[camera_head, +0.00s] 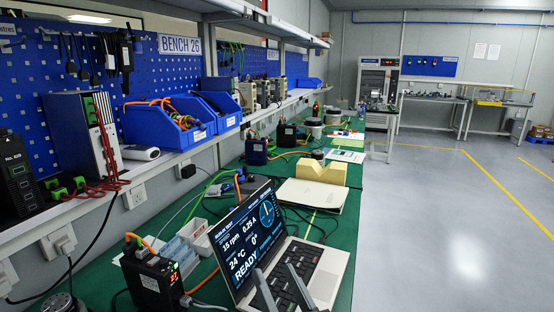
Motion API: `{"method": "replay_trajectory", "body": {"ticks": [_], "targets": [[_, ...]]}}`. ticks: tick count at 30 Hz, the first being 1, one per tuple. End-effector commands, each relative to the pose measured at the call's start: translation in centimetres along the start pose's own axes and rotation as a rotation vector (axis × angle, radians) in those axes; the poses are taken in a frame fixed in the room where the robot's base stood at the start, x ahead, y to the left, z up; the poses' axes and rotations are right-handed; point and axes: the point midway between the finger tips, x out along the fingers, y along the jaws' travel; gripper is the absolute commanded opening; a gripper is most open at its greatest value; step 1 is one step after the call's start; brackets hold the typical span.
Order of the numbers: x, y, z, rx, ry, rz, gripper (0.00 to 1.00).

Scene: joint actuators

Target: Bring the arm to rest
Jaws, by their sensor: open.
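My gripper (274,272) shows at the bottom edge of the head view, with only its two grey fingers in the picture. The fingers stand apart with nothing seen between them, so it is open. They appear in front of the keyboard of an open laptop (327,265); whether they touch it I cannot tell. The rest of my arm is out of view. The laptop stands on the green bench top (345,205), and its screen reads READY.
Left of the laptop are a black actuator unit (152,280) and a white tray (196,237). Behind it lie a cream folder (312,196), a yellow block (321,172) and loose cables. A shelf with blue bins (165,130) runs along the left. Open floor (440,220) lies right.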

Motion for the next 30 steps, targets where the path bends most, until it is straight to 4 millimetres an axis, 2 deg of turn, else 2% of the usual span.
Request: {"method": "replay_trajectory", "body": {"ticks": [1,6,13,21,30], "targets": [[-2.3,0.9,0.3,-0.006,-0.004,0.037,0.50],[-9.3,3.3,0.4,-0.040,0.000,0.138,0.50],[-18.6,4.7,-0.6,-0.104,-0.024,0.248,0.50],[-28.4,4.4,-2.9,-0.189,-0.102,0.341,0.50],[-37.8,2.6,-5.4,-0.268,-0.278,0.417,0.50]]}}
